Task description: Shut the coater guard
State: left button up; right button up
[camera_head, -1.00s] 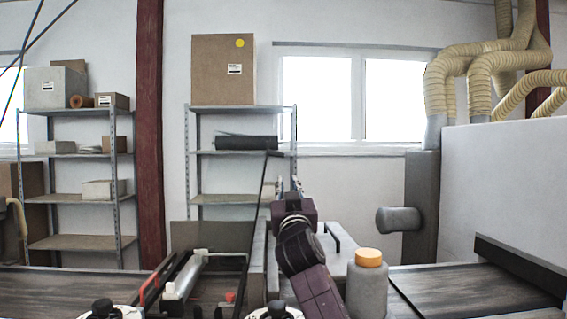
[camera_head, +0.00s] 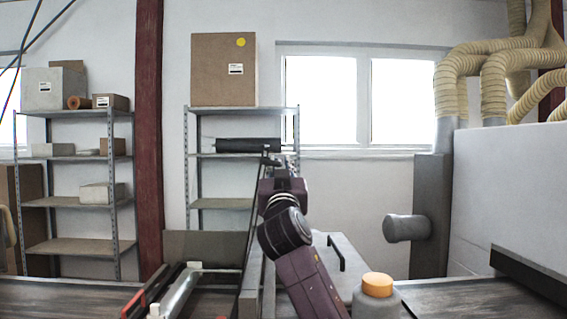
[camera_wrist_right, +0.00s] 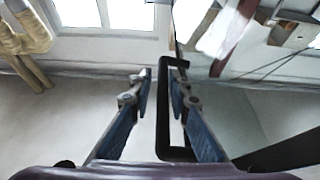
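The coater guard (camera_head: 250,225) stands raised, seen nearly edge-on as a thin dark upright line in the head view. In the right wrist view it is a see-through pane (camera_wrist_right: 232,112) on the right, with a black bracket handle (camera_wrist_right: 163,115). My right gripper (camera_wrist_right: 160,78) is at this handle. Its blue-padded fingers are apart, one on either side of the handle's bar, with a gap showing on the left side. In the head view my right gripper (camera_head: 284,168) is mostly hidden behind its own wrist. My left gripper is out of view.
A grey bottle with an orange cap (camera_head: 377,286) stands close to the right of my right arm. A grey plate with a black handle (camera_head: 336,252) lies behind it. A grey cylinder (camera_head: 405,228) juts from a post. Shelves (camera_head: 70,205) stand at the back left.

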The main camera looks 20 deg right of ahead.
jog(key=shift+r, duration=0.1)
jog(key=shift+s+a, duration=0.1)
jog(key=shift+a, duration=0.1)
jog(key=shift+s+a+r, duration=0.25)
jog(key=shift+s, duration=0.1)
jog(key=shift+c, duration=1.3)
jog(key=shift+d, duration=0.1)
grip_shut()
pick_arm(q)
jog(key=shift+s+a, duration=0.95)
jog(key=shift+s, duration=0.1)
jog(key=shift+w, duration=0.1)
